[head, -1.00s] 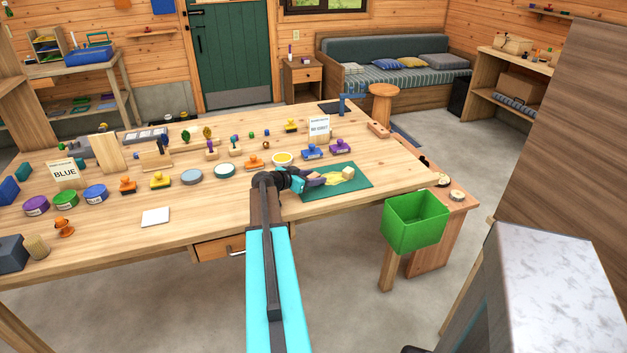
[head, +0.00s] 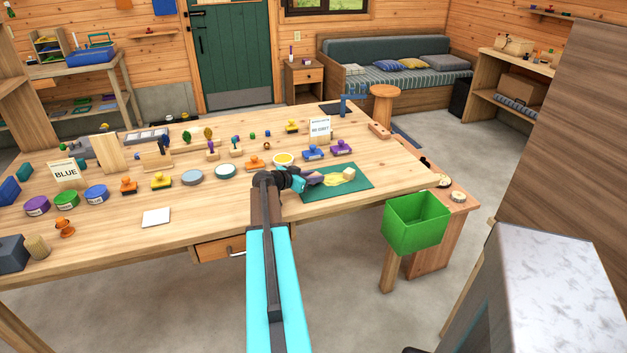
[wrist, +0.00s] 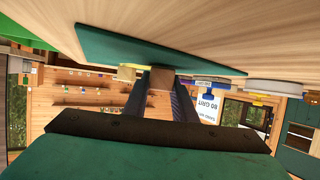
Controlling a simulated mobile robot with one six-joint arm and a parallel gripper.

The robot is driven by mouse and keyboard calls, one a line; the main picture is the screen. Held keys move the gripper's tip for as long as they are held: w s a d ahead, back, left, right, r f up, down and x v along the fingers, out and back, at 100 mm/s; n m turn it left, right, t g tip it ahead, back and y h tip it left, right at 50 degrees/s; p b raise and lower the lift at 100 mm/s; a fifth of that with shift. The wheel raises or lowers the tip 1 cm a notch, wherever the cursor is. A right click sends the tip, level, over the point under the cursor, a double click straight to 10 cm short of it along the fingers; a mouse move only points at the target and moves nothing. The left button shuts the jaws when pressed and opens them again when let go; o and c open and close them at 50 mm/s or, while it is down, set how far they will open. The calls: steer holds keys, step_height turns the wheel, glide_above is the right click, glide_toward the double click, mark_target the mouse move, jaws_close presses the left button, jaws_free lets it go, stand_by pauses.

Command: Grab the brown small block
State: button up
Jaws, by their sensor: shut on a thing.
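My gripper (head: 316,180) is low over the left part of the green mat (head: 312,195) on the table. In the wrist view its two dark fingers (wrist: 161,92) are shut on a small brown block (wrist: 161,78), which sits between the fingertips close to the mat. I cannot tell whether it touches the mat. In the head view the gripper mostly hides this block. A second, lighter tan block (head: 348,173) stands on the mat to the right of the gripper, apart from it; it also shows in the wrist view (wrist: 126,74).
A yellow patch (head: 333,181) lies on the mat. Behind it stand a blue stamp (head: 313,152), a purple stamp (head: 342,147), a yellow dish (head: 283,158) and a sign card (head: 320,128). A green bin (head: 415,222) is beyond the table's right edge.

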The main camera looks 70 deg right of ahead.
steer(key=shift+r, duration=0.55)
steer(key=shift+r+b, duration=0.55)
steer(key=shift+r, duration=0.3)
steer(key=w+a+b, duration=0.1)
steer(key=w+a, duration=0.1)
steer(key=a, duration=0.3)
steer(key=w+a+r+b, duration=0.1)
steer(key=a, duration=0.4)
steer(key=w+a+b, duration=0.1)
steer(key=w+a, duration=0.1)
steer(key=a, duration=0.3)
steer(key=shift+w+r+b, duration=0.3)
steer(key=shift+r, duration=0.1)
